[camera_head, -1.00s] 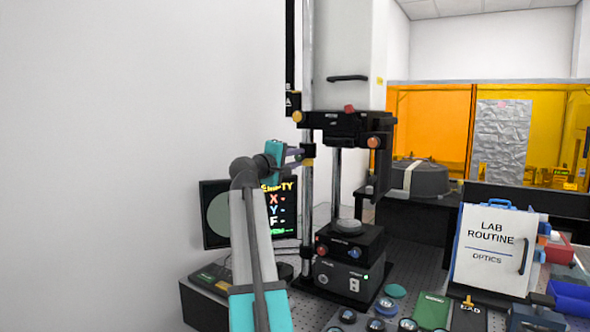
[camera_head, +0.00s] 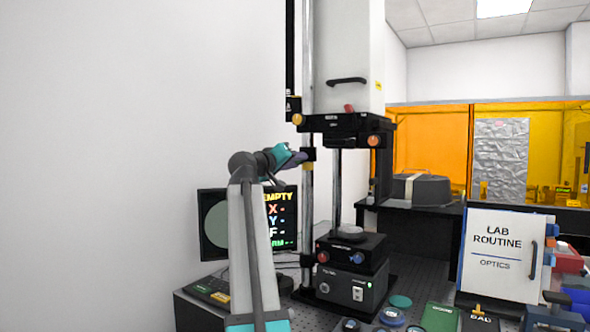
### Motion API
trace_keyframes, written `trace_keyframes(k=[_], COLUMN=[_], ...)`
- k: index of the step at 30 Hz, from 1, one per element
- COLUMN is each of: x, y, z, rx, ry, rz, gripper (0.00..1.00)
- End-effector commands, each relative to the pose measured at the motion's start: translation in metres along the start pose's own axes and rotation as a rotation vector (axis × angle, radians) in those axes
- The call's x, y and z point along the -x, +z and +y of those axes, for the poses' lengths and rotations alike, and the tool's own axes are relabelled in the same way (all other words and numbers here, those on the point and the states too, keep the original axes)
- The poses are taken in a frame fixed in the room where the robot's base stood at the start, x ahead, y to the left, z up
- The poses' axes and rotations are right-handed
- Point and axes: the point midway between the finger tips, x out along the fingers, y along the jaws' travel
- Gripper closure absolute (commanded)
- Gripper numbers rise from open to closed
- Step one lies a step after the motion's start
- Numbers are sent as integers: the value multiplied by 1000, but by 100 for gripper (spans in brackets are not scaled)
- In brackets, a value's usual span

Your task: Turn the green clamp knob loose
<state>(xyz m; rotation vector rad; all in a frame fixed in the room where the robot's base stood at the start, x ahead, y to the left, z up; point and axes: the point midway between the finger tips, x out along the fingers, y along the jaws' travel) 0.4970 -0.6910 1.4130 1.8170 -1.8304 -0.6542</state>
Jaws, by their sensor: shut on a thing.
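My gripper (camera_head: 298,157) is at the chrome column (camera_head: 308,205) of the interferometer, beside a small dark clamp with a yellow part (camera_head: 309,156). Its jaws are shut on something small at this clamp. The green clamp knob does not show clearly; the fingers and teal wrist cover that spot. The monitor (camera_head: 281,205) behind my arm shows "EMPTY" with X, Y and F rows.
The black base unit (camera_head: 350,285) stands under the head, with a round grey disc (camera_head: 350,232) on top. A "LAB ROUTINE" board (camera_head: 497,255) stands at right. Left of my arm is bare wall.

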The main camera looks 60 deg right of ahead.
Motion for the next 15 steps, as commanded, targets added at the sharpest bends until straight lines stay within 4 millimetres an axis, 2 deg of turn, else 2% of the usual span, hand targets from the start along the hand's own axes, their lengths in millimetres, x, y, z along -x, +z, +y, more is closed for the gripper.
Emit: trace_keyframes(k=[15], x=[-1], y=[0], z=[0], rx=[-68], ry=[1], rz=[1], gripper=[98])
